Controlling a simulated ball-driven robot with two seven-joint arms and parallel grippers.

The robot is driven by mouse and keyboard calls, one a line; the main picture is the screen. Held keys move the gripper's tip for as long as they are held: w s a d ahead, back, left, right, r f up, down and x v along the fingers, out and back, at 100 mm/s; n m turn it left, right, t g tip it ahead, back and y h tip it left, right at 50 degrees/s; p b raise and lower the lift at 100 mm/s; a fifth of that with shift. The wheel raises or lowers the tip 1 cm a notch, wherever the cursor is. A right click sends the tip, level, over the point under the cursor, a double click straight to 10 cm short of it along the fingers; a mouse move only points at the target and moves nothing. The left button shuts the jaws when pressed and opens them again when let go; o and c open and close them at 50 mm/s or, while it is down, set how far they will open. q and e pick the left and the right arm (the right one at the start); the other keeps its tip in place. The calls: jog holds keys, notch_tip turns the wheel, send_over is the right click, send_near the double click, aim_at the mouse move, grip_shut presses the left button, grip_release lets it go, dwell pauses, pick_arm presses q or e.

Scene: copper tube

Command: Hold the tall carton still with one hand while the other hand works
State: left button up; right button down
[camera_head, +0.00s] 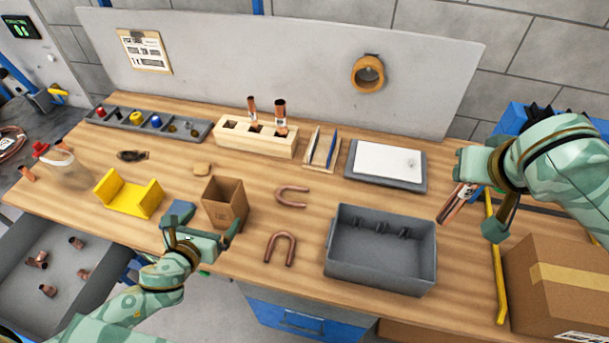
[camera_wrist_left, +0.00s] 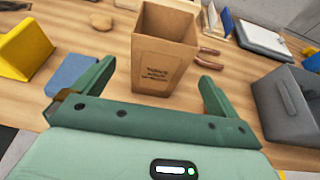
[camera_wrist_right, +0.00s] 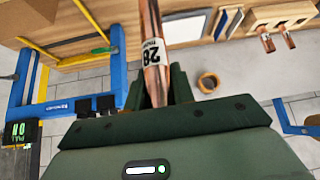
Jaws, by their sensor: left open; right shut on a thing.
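The tall brown carton (camera_head: 225,203) stands upright and open-topped on the wooden bench; it also shows in the left wrist view (camera_wrist_left: 162,50). My left gripper (camera_head: 200,230) is open just in front of the carton, its fingers pointing toward it. In the left wrist view (camera_wrist_left: 150,85) the carton's lower part lies ahead between the fingers, with no finger clearly touching it. My right gripper (camera_head: 478,195) is shut on a copper tube (camera_wrist_right: 152,50) with a white label marked 28. It holds the tube tilted over the bench's right side; the tube also shows in the head view (camera_head: 457,203).
A grey bin (camera_head: 380,250), copper U-bends (camera_head: 280,248) and a yellow cradle (camera_head: 129,194) are near the carton. A wooden block (camera_head: 256,138) with upright tubes stands behind. A taped cardboard box (camera_head: 560,280) and yellow bar (camera_head: 496,255) are at right.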

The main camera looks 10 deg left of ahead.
aim_at(232, 194)
pick_arm(q)
jog(key=b+x, duration=0.1)
jog(key=x, duration=0.8)
jog(key=c, duration=1.1)
jog(key=o, duration=1.1)
